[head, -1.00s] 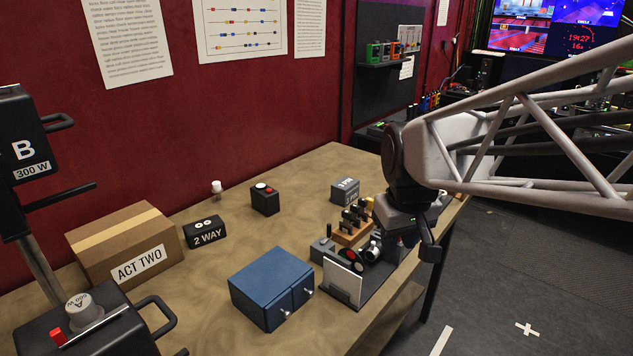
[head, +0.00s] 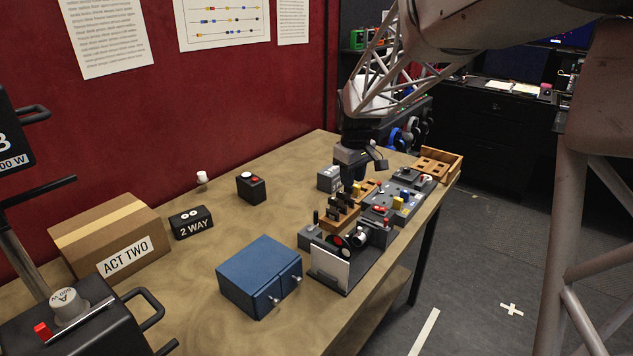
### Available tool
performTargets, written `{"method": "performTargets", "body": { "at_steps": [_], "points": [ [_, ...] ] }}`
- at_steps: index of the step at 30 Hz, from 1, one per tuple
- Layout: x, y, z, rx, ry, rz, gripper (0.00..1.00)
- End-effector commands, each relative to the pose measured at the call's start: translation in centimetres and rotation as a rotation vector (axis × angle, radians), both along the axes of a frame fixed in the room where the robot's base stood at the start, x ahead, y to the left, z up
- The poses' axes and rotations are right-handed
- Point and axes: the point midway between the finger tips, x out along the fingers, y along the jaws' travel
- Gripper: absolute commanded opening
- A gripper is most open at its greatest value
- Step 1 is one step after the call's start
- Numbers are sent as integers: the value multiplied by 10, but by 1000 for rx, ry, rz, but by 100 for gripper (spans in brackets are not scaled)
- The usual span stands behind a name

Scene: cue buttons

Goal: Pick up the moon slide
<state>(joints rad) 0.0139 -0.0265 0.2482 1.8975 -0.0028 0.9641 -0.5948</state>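A small wooden rack (head: 333,226) stands on the table right of centre, with several dark upright pieces in it that look like slides. Their markings are too small to read, so I cannot tell which one bears a moon. My gripper (head: 363,180) hangs above and just behind the rack, over the wooden and grey parts there. Its fingertips are small and partly hidden, and I see nothing clearly held in it. In front of the rack is a dark device with a white screen (head: 330,268), a round lens and dark discs.
A blue two-door cabinet (head: 250,275) stands left of the device. A grey board (head: 393,203) with coloured blocks and a wooden tray (head: 437,165) lie to the right. A cardboard box (head: 108,237), a 2 WAY box (head: 191,222) and a button box (head: 250,187) stand left. The table's middle is clear.

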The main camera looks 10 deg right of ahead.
Motion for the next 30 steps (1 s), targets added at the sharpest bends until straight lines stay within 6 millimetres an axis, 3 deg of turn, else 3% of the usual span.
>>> {"method": "performTargets", "body": {
  "at_steps": [9, 15, 21, 30],
  "points": [
    [77, -2, -45, -3, 38, 122, 30],
    [110, -3, -67, -3, 53, 179, 30],
    [122, -3, -76, -3, 58, 202, 30],
    [123, -3, -77, -3, 58, 204, 30]
  ]
}}
